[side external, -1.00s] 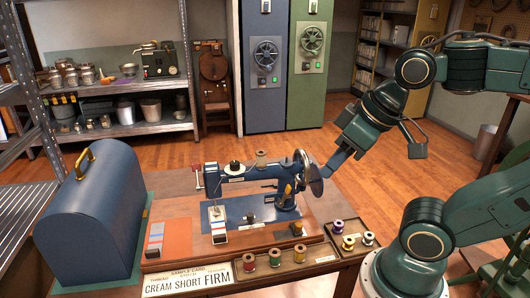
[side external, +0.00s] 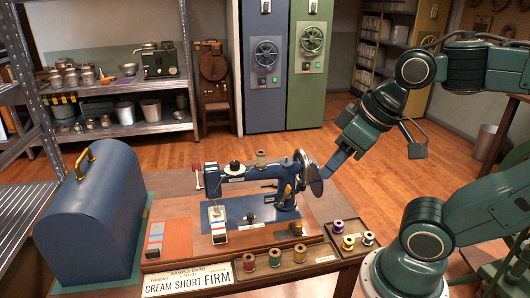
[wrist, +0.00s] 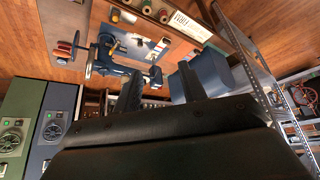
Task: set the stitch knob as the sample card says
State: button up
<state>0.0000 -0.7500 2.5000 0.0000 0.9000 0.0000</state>
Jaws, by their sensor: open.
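The blue sewing machine (side external: 240,173) stands on its wooden base on the table; it also shows in the wrist view (wrist: 112,68). A dark knob (side external: 250,217) sits on its blue bed, and a brass-coloured part is on its pillar. I cannot tell which is the stitch knob, nor read any setting. The sample card (side external: 188,278) at the table's front reads "CREAM SHORT FIRM". My gripper (wrist: 160,88) is open and empty. In the side view my gripper (side external: 335,165) appears just right of the machine's handwheel (side external: 316,180); contact is unclear.
A blue domed case (side external: 95,215) with a brass handle stands at the table's left. A tray (side external: 318,262) with several thread spools lies in front of the machine, with another at right. A tan spool (side external: 261,159) sits on top of the machine. Metal shelves stand at left.

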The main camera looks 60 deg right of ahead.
jog(key=w, duration=0.1)
jog(key=m+g, duration=0.1)
jog(key=m, duration=0.1)
send_over(251, 215)
jog(key=s, duration=0.5)
notch_tip(251, 215, down, 22)
jog(key=shift+s+a+r+h, duration=0.15)
jog(key=shift+a+r+h, duration=0.05)
jog(key=shift+a+h, duration=0.25)
jog(key=shift+f, duration=0.1)
jog(key=shift+x, duration=6.75)
jog(key=shift+s, duration=0.1)
grip_shut()
